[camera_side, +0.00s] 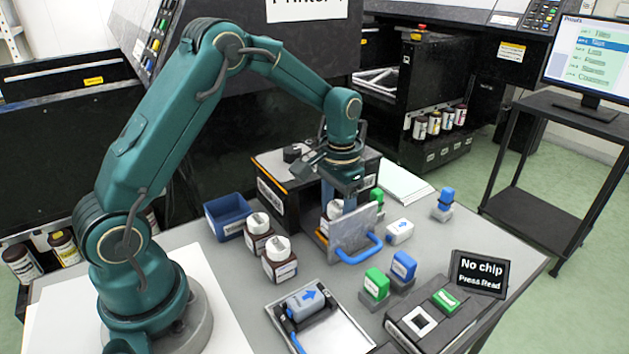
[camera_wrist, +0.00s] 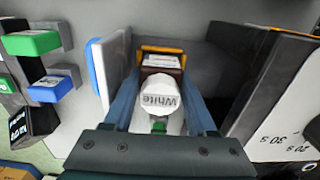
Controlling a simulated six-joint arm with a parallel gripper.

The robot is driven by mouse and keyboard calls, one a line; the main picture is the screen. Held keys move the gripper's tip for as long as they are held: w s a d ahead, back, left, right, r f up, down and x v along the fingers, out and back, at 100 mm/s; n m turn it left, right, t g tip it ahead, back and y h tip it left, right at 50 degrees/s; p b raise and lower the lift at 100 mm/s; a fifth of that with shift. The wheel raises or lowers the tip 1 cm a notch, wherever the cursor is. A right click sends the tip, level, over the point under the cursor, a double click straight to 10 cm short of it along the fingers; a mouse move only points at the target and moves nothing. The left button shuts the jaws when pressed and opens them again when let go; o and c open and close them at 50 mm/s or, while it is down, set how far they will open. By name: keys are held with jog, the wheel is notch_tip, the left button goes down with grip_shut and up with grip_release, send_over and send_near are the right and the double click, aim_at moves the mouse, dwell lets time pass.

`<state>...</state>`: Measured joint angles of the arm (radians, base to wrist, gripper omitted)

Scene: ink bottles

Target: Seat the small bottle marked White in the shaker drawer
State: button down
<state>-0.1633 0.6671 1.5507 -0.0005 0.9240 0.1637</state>
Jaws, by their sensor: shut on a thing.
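The small bottle marked White (camera_wrist: 160,92) has a white cap with the word showing in the wrist view. My gripper (camera_wrist: 160,100) is shut on it, with a blue finger on each side. In the side view the bottle (camera_side: 335,208) is upright under my gripper (camera_side: 346,198), partly hidden by the drawer front. The shaker drawer (camera_side: 350,230) is pulled out, with a grey front plate, a blue handle and an orange edge. The bottle is at the drawer, behind its front plate. I cannot tell whether its base touches the drawer floor.
The black shaker (camera_side: 288,205) stands behind the drawer. Two white-capped bottles (camera_side: 279,262) and a blue bin (camera_side: 228,214) are to the left. Green and blue cartridges (camera_side: 376,284) stand in front. A tray (camera_side: 322,325) holds a grey cartridge; a No chip sign (camera_side: 478,273) is at right.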

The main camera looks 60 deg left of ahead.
jog(key=shift+c, duration=0.6)
grip_release()
jog(key=shift+d, duration=0.1)
jog(key=c, duration=0.3)
jog(key=shift+o, duration=1.4)
jog(key=shift+o, duration=0.3)
jog(key=shift+w+r, duration=0.1)
jog(key=shift+r, duration=3.5)
